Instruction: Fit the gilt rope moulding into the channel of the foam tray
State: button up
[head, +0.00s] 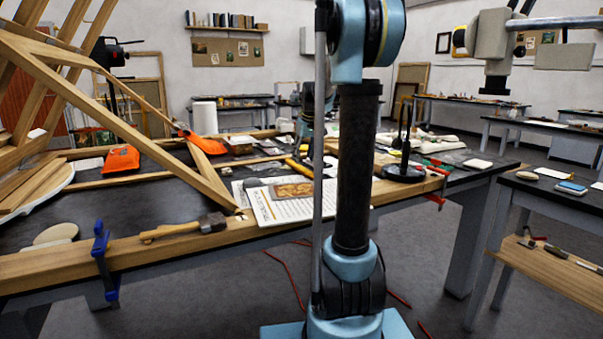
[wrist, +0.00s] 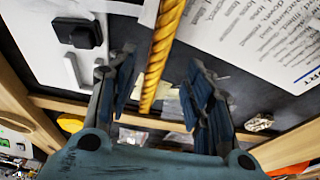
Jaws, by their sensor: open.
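The gilt rope moulding (wrist: 161,52) is a twisted golden rod in the wrist view. It runs from the top edge down between the fingers of my gripper (wrist: 162,100). The fingers are open, with a gap on both sides of the moulding.
Printed paper (wrist: 252,38) lies right of the moulding. A wooden frame (head: 120,120) leans over the left side. A black stand (head: 403,170) is at right.

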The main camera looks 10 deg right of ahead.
aim_at(302, 166)
jog(key=shift+x, duration=2.65)
jog(key=shift+w+d, duration=0.1)
jog(key=shift+r, duration=0.1)
grip_shut()
